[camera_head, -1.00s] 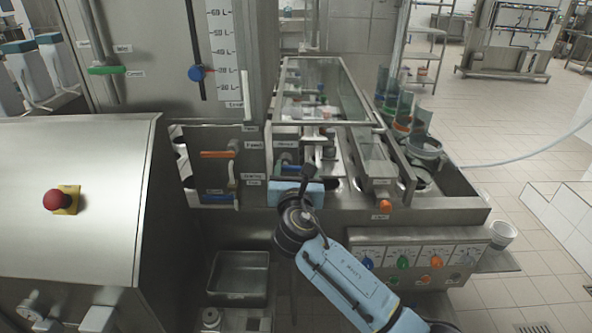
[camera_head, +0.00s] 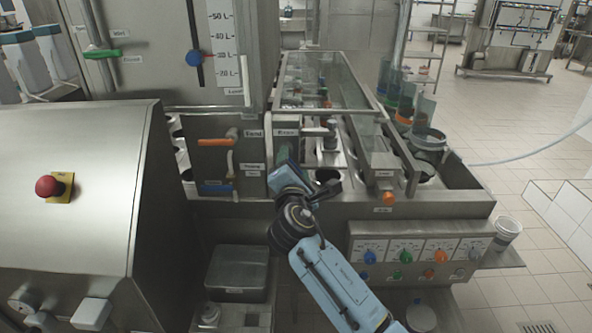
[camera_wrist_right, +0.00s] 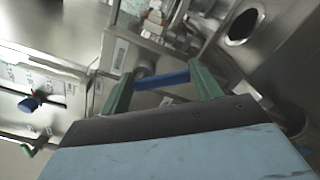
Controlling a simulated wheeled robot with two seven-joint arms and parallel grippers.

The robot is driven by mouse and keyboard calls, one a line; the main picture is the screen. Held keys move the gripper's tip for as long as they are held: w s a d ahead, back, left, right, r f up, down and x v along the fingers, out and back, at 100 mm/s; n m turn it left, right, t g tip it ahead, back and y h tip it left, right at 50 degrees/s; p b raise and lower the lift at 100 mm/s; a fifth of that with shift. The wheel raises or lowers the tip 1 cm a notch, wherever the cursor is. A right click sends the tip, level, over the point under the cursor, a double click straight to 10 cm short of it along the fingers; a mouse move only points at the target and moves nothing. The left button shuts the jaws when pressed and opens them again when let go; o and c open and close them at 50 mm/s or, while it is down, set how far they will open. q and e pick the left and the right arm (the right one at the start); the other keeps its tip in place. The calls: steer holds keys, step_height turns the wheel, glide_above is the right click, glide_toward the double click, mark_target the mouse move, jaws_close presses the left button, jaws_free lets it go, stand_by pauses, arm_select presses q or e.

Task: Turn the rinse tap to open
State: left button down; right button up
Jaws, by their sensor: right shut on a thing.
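The rinse tap sits on the front panel of the steel machine, by a small label (camera_head: 286,132). Its blue handle (camera_wrist_right: 165,79) shows in the right wrist view, lying across between the two green fingers. My right gripper (camera_head: 290,178) is tilted against the panel below the label, and its body hides the handle in the head view. In the right wrist view the right gripper (camera_wrist_right: 163,80) is shut on the blue handle, with a finger at each end of it. My left gripper is not in view.
Left of the gripper are an orange tap handle (camera_head: 217,142), a white one (camera_head: 230,163) and another blue one (camera_head: 214,188). A red stop button (camera_head: 48,186) is on the left cabinet. A knob panel (camera_head: 420,252) is at lower right. A glass cover (camera_head: 325,80) stands behind.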

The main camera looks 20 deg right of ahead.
steer(key=shift+w+a+f+m+b, duration=0.1)
steer(key=shift+a+f+m+b, duration=0.15)
steer(key=shift+m+b, duration=0.7)
steer(key=shift+w+a+f+m+b, duration=0.15)
steer(key=shift+m+b, duration=0.25)
steer(key=shift+m, duration=1.05)
steer(key=shift+s+a+f+m+b, duration=0.15)
steer(key=shift+a+m+b, duration=0.15)
steer(key=shift+m+b, duration=0.65)
steer(key=shift+w+m, duration=0.1)
steer(key=shift+m, duration=0.25)
steer(key=o, duration=1)
steer(key=shift+r, duration=0.1)
steer(key=v, duration=1.3)
steer(key=shift+s, duration=0.2)
steer(key=shift+p, duration=0.3)
